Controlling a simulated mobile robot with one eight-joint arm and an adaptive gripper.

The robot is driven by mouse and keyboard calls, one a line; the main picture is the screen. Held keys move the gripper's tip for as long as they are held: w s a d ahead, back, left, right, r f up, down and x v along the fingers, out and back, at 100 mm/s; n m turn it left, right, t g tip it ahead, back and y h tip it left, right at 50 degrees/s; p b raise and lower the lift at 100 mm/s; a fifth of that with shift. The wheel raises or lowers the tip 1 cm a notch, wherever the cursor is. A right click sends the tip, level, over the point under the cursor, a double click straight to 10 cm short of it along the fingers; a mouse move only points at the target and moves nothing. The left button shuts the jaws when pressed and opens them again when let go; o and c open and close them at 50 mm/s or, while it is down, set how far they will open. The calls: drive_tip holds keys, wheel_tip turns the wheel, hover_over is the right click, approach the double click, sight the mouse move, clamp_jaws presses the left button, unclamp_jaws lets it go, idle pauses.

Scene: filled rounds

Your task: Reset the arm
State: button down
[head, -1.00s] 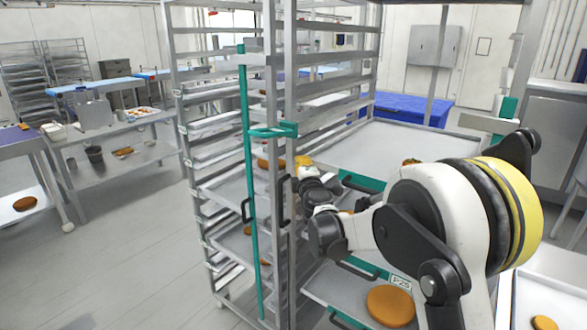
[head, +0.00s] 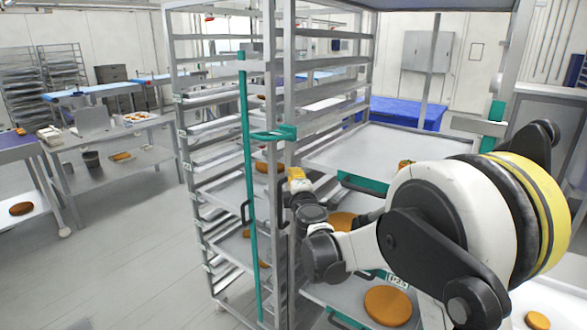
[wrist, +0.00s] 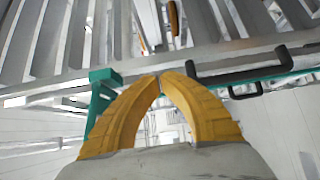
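My gripper (wrist: 160,82) has two yellow fingers whose tips meet in the wrist view, with nothing seen between them. In the head view my gripper (head: 297,174) is partly hidden by my own wrist and shows beside the rack's front post. The arm is bent and reaches across the right half of the head view. The tall metal rack (head: 285,100) stands in front of the gripper. In the wrist view a black handle (wrist: 240,82) and a green bar (wrist: 100,90) lie just past the fingers.
Orange-brown rounds lie on the rack trays, one (head: 388,306) below my arm and another (head: 342,220) behind my wrist. A round (head: 537,320) lies on the lower right surface. A steel table (head: 110,145) stands left; the floor (head: 110,260) between is open.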

drive_tip(key=s+d+r+m+g+h+b, duration=0.15)
drive_tip(key=s+d+m+g+h, duration=0.35)
drive_tip(key=s+d+m, duration=0.95)
drive_tip(key=s+f+m+g+y, duration=0.1)
drive_tip(key=s+f, duration=0.3)
drive_tip(key=s, duration=0.6)
drive_tip(key=s+d+f+m+g+y+b, duration=0.1)
drive_tip(key=s+f+m+g, duration=0.1)
drive_tip(key=s, duration=0.8)
drive_tip(key=s+f+m+g+b, duration=0.1)
drive_tip(key=s+f+m+g, duration=0.1)
drive_tip(key=s+f, duration=0.5)
drive_tip(key=s, duration=0.3)
drive_tip(key=shift+d+g+y, duration=0.25)
drive_tip(key=shift+g+y, duration=0.15)
